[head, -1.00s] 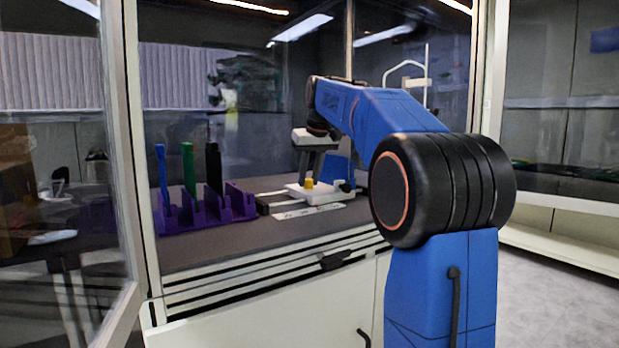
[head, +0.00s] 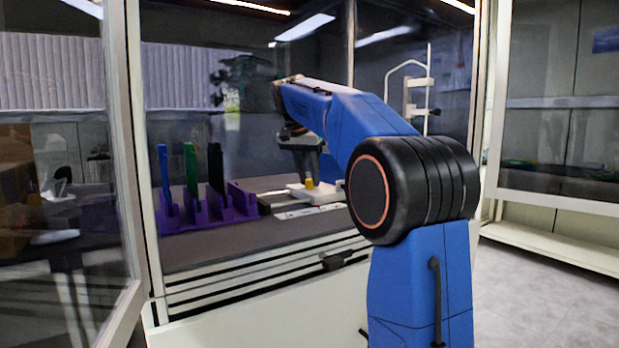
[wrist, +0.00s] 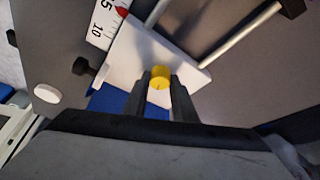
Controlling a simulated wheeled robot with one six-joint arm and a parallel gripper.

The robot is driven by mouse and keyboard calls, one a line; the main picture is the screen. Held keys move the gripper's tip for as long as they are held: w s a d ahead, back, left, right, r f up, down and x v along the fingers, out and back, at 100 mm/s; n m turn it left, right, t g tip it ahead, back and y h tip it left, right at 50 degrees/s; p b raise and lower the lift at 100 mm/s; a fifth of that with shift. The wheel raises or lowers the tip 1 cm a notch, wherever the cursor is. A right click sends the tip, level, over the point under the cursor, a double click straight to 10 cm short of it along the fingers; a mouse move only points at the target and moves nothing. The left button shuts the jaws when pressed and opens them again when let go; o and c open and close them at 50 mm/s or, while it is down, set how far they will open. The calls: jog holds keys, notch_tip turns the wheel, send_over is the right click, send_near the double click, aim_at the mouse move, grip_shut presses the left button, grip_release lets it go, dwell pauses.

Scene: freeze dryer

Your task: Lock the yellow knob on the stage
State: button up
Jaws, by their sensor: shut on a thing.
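The yellow knob (wrist: 160,78) sits on the white stage block (wrist: 140,58). In the wrist view it lies between the two fingertips of my gripper (wrist: 161,84), which is shut on it. In the head view the yellow knob (head: 309,184) shows as a small spot on the white stage (head: 325,193), just below my gripper (head: 306,172). The gripper reaches down from above. The underside of the knob is hidden.
A ruler scale (wrist: 100,25) with a red pointer (wrist: 122,13) runs beside the stage. Metal rods and a black side knob (wrist: 84,67) are close by. A purple rack (head: 215,212) with blue, green and black tools stands to the left. Glass panels frame the bench.

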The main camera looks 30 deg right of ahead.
jog(key=shift+w+m+g, duration=0.15)
jog(key=shift+m+g, duration=0.45)
jog(key=shift+m, duration=1)
jog(key=o, duration=1)
jog(key=shift+o, duration=0.2)
jog(key=shift+a, duration=0.1)
jog(key=v, duration=1.2)
jog(key=shift+a, duration=0.15)
jog(key=shift+f, duration=0.1)
